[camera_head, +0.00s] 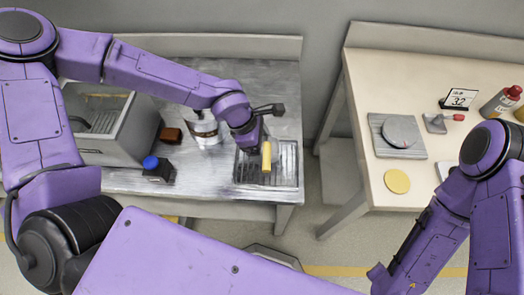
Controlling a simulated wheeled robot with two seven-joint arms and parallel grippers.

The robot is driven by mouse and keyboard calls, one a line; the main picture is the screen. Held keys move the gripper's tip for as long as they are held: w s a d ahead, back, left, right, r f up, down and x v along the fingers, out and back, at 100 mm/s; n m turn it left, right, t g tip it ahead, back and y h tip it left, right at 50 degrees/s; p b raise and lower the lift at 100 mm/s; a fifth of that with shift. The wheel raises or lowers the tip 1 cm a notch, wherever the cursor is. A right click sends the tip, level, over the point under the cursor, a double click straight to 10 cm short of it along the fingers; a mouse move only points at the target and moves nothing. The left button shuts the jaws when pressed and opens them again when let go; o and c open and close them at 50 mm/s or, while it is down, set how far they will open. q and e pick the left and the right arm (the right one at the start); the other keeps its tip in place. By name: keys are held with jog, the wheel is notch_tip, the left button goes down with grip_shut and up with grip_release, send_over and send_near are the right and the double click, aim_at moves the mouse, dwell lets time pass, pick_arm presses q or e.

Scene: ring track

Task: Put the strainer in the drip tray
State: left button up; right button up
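The drip tray (290,172) is a dark, slatted rectangular tray at the front right of the metal counter. A narrow yellow piece (267,157) stands out over the tray, right at the end of my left arm. It may be the strainer's handle; no strainer basket can be made out. My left gripper (254,151) points down over the tray's left half, touching or very close to the yellow piece. Its fingers are too small and covered to show whether they grip it. My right arm reaches down at the lower right, and its gripper is not visible.
On the metal counter are a grey box-shaped machine (132,125), a metal-and-white canister (204,130), a brown block (171,134) and a blue-topped dark grinder-like box (157,170). A gap separates this counter from the right table (370,95), which holds a scale (398,135) and a yellow disc (397,181).

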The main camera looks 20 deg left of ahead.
pick_arm(q)
jog(key=shift+f, duration=1.5)
jog(key=o, duration=1)
jog(key=shift+c, duration=0.2)
jog(key=p+v, duration=0.1)
jog(key=v, duration=1.1)
jog(key=shift+r+p, duration=0.15)
jog(key=shift+p, duration=0.25)
